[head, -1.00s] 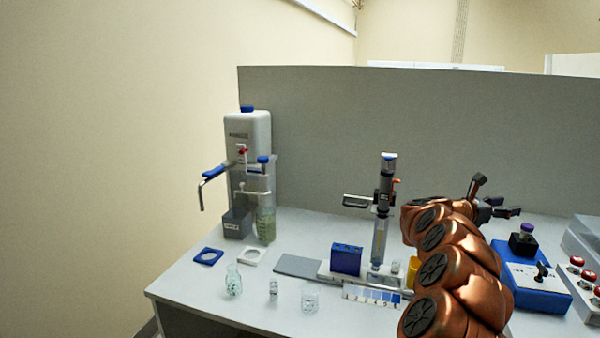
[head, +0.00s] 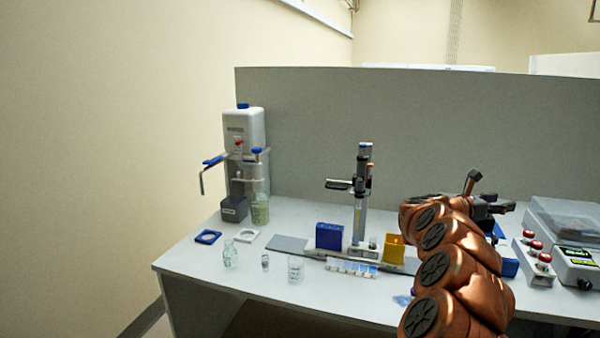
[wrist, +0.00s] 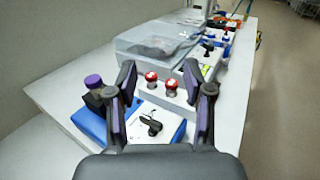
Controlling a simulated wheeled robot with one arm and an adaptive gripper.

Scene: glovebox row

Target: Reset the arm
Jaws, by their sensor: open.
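My copper-coloured arm stands at the right of the head view, folded and raised in front of the bench. My gripper (head: 497,207) points to the right, above the bench. In the wrist view my gripper (wrist: 165,100) is open, with its two dark fingers apart and nothing between them. Beyond and below the fingers is a blue and white device with a black handle (wrist: 150,125). Two red knobs (wrist: 160,80) show between the fingertips. My arm hides part of the bench in the head view.
The bench (head: 215,285) carries glass vessels (head: 230,254) at the front left, a dispenser (head: 245,135) at the back left, a blue box (head: 329,236), a yellow holder (head: 394,249) and a tall upright instrument (head: 361,190). A lidded balance-like device (head: 562,225) stands right. A grey panel (head: 400,110) closes the back.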

